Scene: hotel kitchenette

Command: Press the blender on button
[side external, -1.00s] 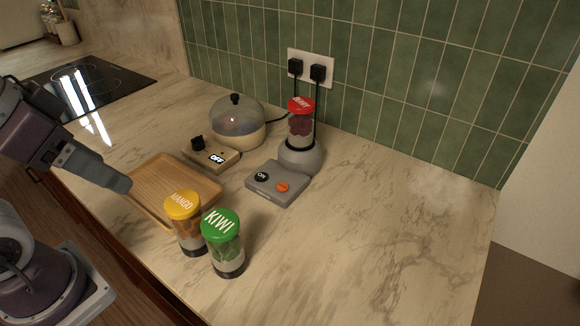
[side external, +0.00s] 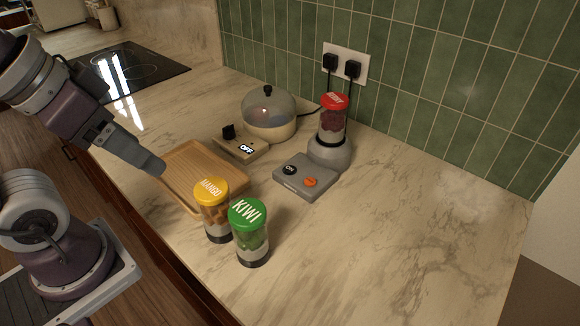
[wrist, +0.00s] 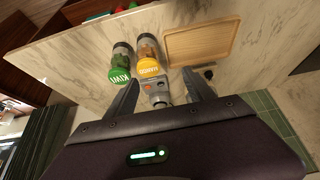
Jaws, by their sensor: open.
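The blender (side external: 330,150) stands by the tiled wall with a red-lidded jar of dark red contents on it. Its grey control base (side external: 302,190) carries a black ON button (side external: 289,170) and an orange button (side external: 310,182). My gripper (side external: 155,168) hangs in the air near the left edge of the wooden tray, left of the blender and apart from it. In the wrist view my gripper (wrist: 160,76) is open and empty, its two fingers spread. The grey control base (wrist: 153,88) shows between the fingers, with the nearer blender parts partly hidden by my gripper body.
A yellow-lidded mango jar (side external: 213,212) and a green-lidded kiwi jar (side external: 250,235) stand in front of the control base. The wooden tray (side external: 205,158), a domed cooker (side external: 268,118) and its OFF-labelled switch box (side external: 240,143) lie farther left. The counter right of the blender is clear.

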